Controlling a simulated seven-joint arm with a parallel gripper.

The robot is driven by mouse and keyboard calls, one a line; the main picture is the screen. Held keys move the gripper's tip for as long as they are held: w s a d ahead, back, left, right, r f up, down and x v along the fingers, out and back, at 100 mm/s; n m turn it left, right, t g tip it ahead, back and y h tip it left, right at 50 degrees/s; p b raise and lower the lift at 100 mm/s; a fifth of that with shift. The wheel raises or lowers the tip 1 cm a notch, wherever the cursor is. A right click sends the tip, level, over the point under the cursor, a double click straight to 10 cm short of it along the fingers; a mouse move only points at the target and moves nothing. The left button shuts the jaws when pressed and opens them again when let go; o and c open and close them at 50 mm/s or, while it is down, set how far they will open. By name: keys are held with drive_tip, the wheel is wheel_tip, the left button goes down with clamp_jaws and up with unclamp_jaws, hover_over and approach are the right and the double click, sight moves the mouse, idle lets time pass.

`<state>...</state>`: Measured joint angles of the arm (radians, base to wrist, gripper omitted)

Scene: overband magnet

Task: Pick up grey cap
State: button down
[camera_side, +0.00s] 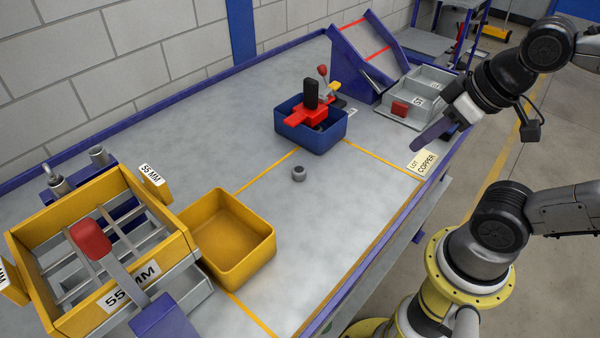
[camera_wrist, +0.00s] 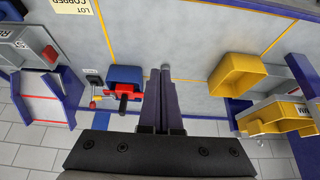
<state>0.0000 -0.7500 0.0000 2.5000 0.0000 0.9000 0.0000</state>
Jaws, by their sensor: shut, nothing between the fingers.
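The grey cap (camera_side: 298,173) is a small, short cylinder with a dark recess in its top. It stands alone on the grey table, between the blue bin and the empty yellow bin. In the wrist view, a small grey piece that looks like the cap (camera_wrist: 165,68) shows just past the fingertips, mostly hidden by them. My gripper (camera_side: 432,134) is up in the air above the table's right edge, well to the right of the cap. Its long dark fingers (camera_wrist: 163,88) are together, with nothing between them.
A blue bin (camera_side: 325,138) holds red and dark parts. A yellow bin (camera_side: 232,245) stands near a yellow sieve frame marked 55 MM (camera_side: 165,205). A blue ramp (camera_side: 345,55) and grey trays (camera_side: 430,85) stand at the back right. The table around the cap is clear.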

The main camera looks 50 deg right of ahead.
drive_tip(key=shift+c, duration=1.8)
unclamp_jaws()
